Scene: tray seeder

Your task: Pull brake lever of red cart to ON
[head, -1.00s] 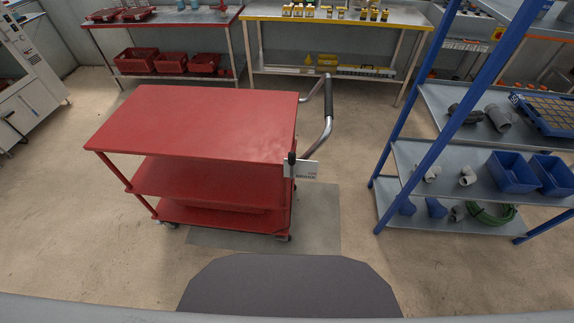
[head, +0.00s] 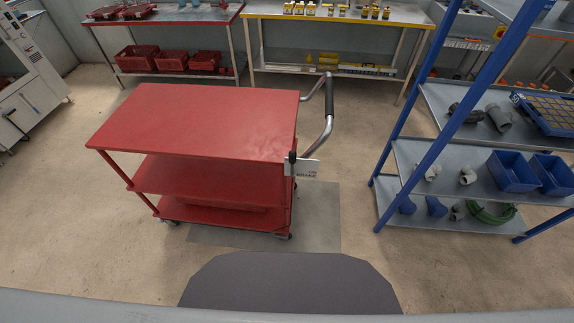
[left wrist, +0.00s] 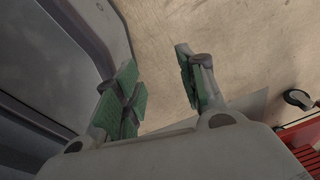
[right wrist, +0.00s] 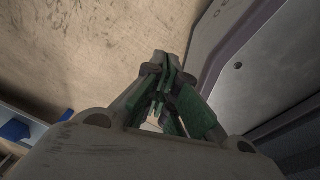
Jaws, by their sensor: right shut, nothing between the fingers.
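The red cart (head: 205,119) stands in front of me, with three shelves and a bent metal push handle (head: 329,105) on its right. The brake lever (head: 292,158) is a small dark, upright grip at the cart's near right corner. It is beside a white sign (head: 308,168) whose lower line seems to read BRAKE; its setting is too small to tell. My left gripper (left wrist: 155,64) is open and empty above the floor, with part of the cart (left wrist: 304,140) at the right edge of its view. My right gripper (right wrist: 164,66) is shut and empty, away from the lever. Neither gripper shows in the head view.
A blue-framed shelf rack (head: 419,160) with pipe fittings and blue bins (head: 513,172) stands right of the cart. Workbenches (head: 330,14) line the back. A grey floor mat (head: 322,220) lies under the cart's right end. The floor between cart and rack is clear.

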